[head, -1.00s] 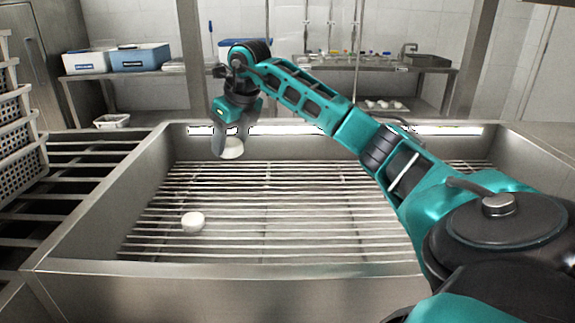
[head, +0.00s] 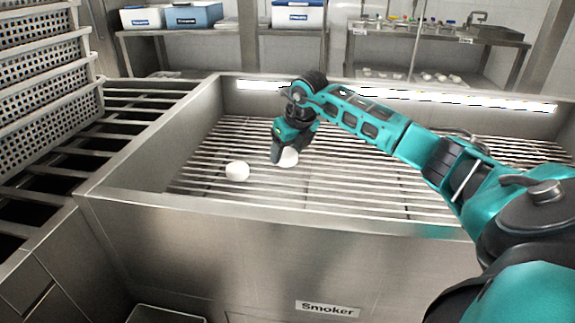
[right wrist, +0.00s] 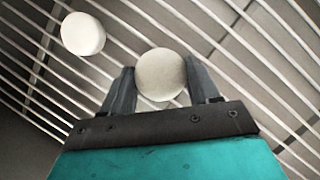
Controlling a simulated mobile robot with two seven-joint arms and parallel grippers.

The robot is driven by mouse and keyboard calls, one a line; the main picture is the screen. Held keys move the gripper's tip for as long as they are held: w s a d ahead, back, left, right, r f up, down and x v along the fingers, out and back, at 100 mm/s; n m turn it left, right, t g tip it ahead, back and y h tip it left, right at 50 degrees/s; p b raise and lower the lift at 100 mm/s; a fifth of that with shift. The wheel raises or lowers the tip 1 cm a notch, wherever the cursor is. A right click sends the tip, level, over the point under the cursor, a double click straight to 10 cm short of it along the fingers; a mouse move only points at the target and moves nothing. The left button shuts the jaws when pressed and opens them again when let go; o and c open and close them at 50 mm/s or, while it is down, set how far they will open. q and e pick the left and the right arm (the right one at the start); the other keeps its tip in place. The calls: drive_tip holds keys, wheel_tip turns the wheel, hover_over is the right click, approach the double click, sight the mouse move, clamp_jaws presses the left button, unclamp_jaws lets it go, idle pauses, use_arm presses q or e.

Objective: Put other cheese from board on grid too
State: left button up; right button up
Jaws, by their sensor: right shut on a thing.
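A white round cheese (head: 237,171) rests on the metal grid (head: 350,190) inside the smoker basin, left of my right gripper. It also shows at the upper left of the right wrist view (right wrist: 83,34). My right gripper (head: 279,158) is shut on a second white cheese (head: 289,157), whose round face shows between the two fingers in the right wrist view (right wrist: 161,75). The held cheese is low over the grid; I cannot tell whether it touches the bars. My left gripper is not in view. No board can be made out.
The basin's steel front wall (head: 270,225) carries a "Smoker" label (head: 327,309). Much of the grid is bare. Shelves with blue and white boxes (head: 193,15) stand behind.

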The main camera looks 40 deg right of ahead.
sight(290, 155)
drive_tip(key=shift+f+b, duration=0.35)
drive_tip(key=shift+f, duration=1.55)
drive_tip(key=shift+f, duration=0.1)
drive_tip(key=o, duration=1.1)
drive_tip(key=shift+s+r, duration=0.1)
drive_tip(key=shift+r, duration=0.35)
drive_tip(key=p+v, duration=0.2)
drive_tip(key=v, duration=0.9)
drive_tip(key=shift+r, duration=0.15)
drive_tip(key=shift+r, duration=0.1)
